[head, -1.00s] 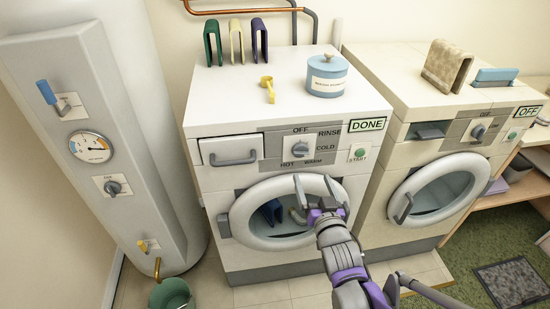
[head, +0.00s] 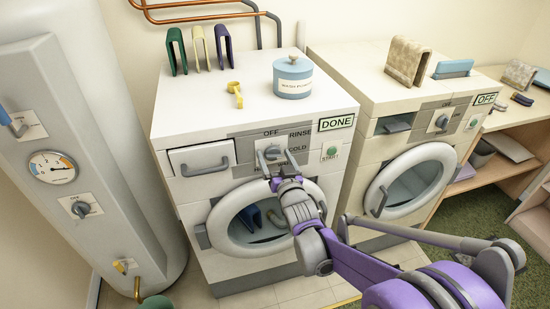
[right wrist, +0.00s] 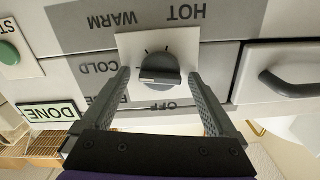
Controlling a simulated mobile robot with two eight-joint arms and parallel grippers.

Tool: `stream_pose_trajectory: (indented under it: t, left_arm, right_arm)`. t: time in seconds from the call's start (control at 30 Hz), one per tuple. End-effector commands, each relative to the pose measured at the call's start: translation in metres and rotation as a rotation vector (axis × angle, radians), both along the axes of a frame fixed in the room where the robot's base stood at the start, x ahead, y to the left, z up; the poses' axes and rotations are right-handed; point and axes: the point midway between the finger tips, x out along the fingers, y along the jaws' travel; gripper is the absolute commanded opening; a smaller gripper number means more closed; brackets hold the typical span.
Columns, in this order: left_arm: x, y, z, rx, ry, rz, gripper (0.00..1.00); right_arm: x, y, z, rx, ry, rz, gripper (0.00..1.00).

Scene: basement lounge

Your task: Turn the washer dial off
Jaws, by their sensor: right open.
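The washer (head: 190,215) is white, with a DONE sign (head: 336,123) at its upper right. Its grey dial (head: 272,153) sits on a pale square plate among the labels OFF, RINSE, COLD, WARM and HOT. In the right wrist view the dial (right wrist: 160,70) appears upside down, with a raised bar lying roughly sideways; which label it points at is unclear. My right gripper (head: 278,160) is open at the dial. In the right wrist view its fingers (right wrist: 160,78) stand on either side of the dial, with visible gaps. My left gripper is out of view.
A drawer handle (right wrist: 290,85) lies beside the dial, and a green start button (head: 330,152) is on its other side. The round door (head: 215,222) is below. A second machine (head: 350,175) with an OFF sign stands at right; a boiler (head: 105,190) stands at left.

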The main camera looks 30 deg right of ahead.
Motion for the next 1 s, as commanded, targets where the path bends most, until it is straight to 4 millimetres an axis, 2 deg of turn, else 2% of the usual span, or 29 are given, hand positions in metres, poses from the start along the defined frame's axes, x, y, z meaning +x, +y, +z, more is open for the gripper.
stream_pose_trajectory:
  t: [0.2, 0.67, 1.0]
  left_arm:
    - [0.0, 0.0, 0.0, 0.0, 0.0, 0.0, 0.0]
    - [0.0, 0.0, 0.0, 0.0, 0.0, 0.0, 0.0]
    - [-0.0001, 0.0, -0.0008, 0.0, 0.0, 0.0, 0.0]
  right_arm:
    - [0.0, 0.0001, 0.0, 0.0, 0.0, 0.0, 0.92]
    - [-0.0003, 0.0001, 0.0001, 0.0, 0.0, 0.0, 0.09]
    - [-0.0002, 0.0004, 0.0, -0.053, 0.013, 0.0, 0.09]
